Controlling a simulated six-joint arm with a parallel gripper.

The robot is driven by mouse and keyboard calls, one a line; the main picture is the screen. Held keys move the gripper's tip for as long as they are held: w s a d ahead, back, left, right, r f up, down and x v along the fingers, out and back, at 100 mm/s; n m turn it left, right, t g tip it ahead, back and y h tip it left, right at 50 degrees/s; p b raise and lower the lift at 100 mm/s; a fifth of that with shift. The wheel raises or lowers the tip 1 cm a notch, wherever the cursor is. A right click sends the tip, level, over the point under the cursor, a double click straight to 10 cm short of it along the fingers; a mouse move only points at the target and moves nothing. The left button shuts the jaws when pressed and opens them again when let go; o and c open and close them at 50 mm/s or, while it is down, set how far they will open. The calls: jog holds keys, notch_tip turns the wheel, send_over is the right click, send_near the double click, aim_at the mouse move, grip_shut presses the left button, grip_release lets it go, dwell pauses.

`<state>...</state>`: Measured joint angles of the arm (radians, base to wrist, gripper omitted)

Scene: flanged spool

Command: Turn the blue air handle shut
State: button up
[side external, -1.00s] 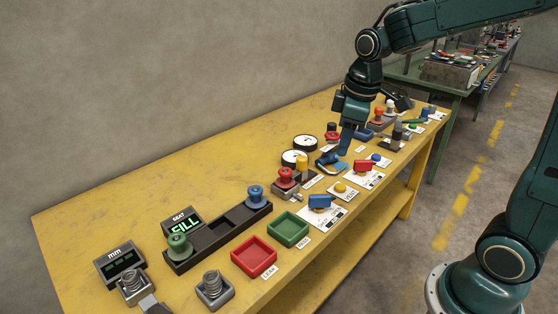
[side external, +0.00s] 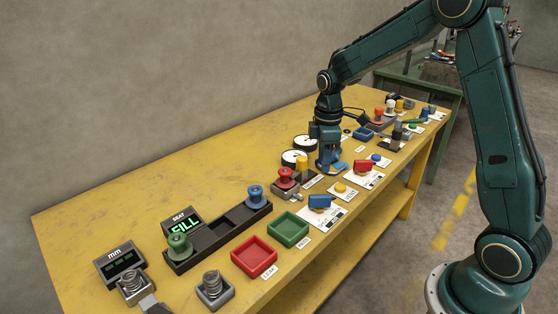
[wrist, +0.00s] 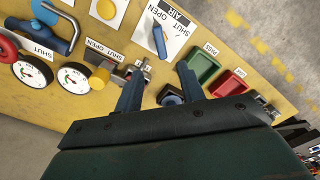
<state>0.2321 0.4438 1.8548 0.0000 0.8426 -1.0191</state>
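The blue air handle (side external: 320,202) sits on a white card at the bench's front edge in the side view. In the wrist view the handle (wrist: 159,40) lies on its white plate marked AIR, beyond my fingertips. The fingers do not appear to touch the handle.
A yellow-topped valve (side external: 302,164), red spool (side external: 285,177) and gauges (side external: 294,158) stand close to my gripper. Green (side external: 272,242) and red (side external: 236,264) trays lie left. The back-left tabletop is clear.

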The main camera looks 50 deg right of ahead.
aim_at(320, 195)
jog(key=shift+f, duration=0.15)
notch_tip(320, 195, down, 14)
jog(key=shift+r, duration=0.25)
dwell(0.4)
grip_shut()
